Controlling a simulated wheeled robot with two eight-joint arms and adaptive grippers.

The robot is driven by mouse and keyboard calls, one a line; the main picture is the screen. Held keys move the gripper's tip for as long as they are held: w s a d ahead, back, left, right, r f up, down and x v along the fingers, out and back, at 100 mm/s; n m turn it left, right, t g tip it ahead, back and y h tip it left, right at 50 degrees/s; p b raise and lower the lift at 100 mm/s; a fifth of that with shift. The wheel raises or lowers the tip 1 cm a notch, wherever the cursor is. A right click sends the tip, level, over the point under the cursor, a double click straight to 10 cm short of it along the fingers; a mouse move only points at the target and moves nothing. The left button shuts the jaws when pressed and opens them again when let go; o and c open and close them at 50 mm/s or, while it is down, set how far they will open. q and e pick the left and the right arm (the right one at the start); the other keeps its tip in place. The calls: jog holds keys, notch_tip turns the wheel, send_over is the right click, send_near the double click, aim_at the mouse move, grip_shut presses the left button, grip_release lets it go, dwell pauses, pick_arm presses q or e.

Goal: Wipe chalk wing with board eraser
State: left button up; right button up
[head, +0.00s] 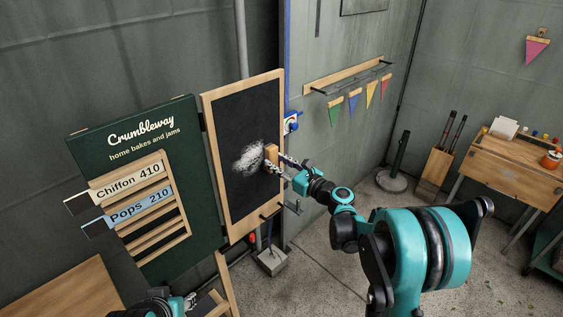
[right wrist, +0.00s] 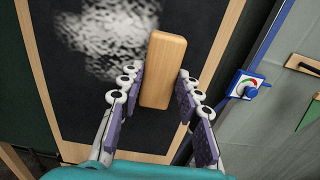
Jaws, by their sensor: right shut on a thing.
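The chalk wing is a dark board panel (head: 240,110) in a wooden frame, hinged beside the green menu board. A smeared white chalk patch (head: 247,157) lies near its middle; it also shows at the top of the right wrist view (right wrist: 100,35). My right gripper (head: 274,163) is shut on the wooden board eraser (right wrist: 163,68), at the right edge of the patch. The eraser is upright, close to the panel; I cannot tell whether it touches. My left gripper (head: 188,300) is only partly in view at the bottom edge, and its fingers are unclear.
The green menu board (head: 185,121) with slats and name strips stands left of the wing. A blue post and a switch box (head: 291,122) are close to the wing's right edge. Below are a grey block (head: 271,262) and a wooden table (head: 65,290).

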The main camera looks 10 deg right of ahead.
jog(key=shift+s+a, duration=0.35)
jog(key=shift+a, duration=0.15)
jog(key=shift+s+a, duration=0.45)
jog(key=shift+a, duration=0.2)
jog(key=shift+s+a, duration=0.45)
jog(key=shift+a, duration=0.15)
jog(key=shift+s+a, duration=0.1)
jog(key=shift+s+a+b, duration=0.4)
jog(key=shift+s+a, duration=0.4)
jog(key=shift+a, duration=0.35)
jog(key=shift+s+a, duration=0.9)
jog(key=shift+a, duration=0.3)
jog(key=shift+s+a, duration=0.1)
